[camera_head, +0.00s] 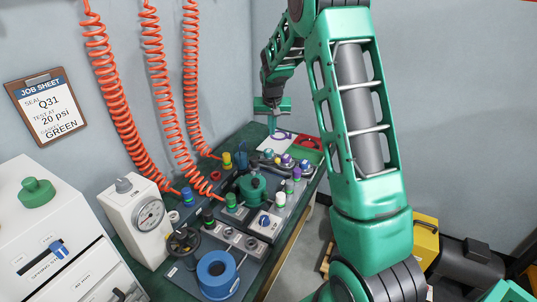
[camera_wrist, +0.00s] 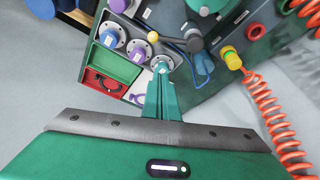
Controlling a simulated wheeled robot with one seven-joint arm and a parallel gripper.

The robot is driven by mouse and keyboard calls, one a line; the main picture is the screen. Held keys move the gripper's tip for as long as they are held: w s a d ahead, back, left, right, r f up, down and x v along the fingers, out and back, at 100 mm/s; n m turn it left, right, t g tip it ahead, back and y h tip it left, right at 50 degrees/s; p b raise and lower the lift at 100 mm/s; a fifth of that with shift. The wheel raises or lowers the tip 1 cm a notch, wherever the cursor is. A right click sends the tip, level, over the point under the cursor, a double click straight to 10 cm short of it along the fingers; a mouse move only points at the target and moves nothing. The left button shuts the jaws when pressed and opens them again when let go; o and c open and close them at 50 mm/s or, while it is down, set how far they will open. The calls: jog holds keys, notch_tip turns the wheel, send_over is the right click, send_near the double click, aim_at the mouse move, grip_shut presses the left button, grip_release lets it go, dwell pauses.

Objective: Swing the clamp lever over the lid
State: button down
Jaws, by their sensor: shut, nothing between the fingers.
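A green round vessel with a knobbed lid (camera_head: 252,186) stands mid-bench. In the wrist view part of a green round body (camera_wrist: 207,5) shows at the top edge.
A blue upright part (camera_head: 241,155) and a yellow hose fitting (camera_head: 227,160) stand near the vessel. Orange coiled hoses (camera_head: 165,100) hang over the bench. A red tray (camera_wrist: 105,87) lies near the fingers.

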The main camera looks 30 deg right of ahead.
jog(key=shift+w+f, duration=0.5)
jog(key=shift+w, duration=0.2)
jog(key=shift+f, duration=0.1)
notch_tip(320, 180, down, 11)
dwell(0.5)
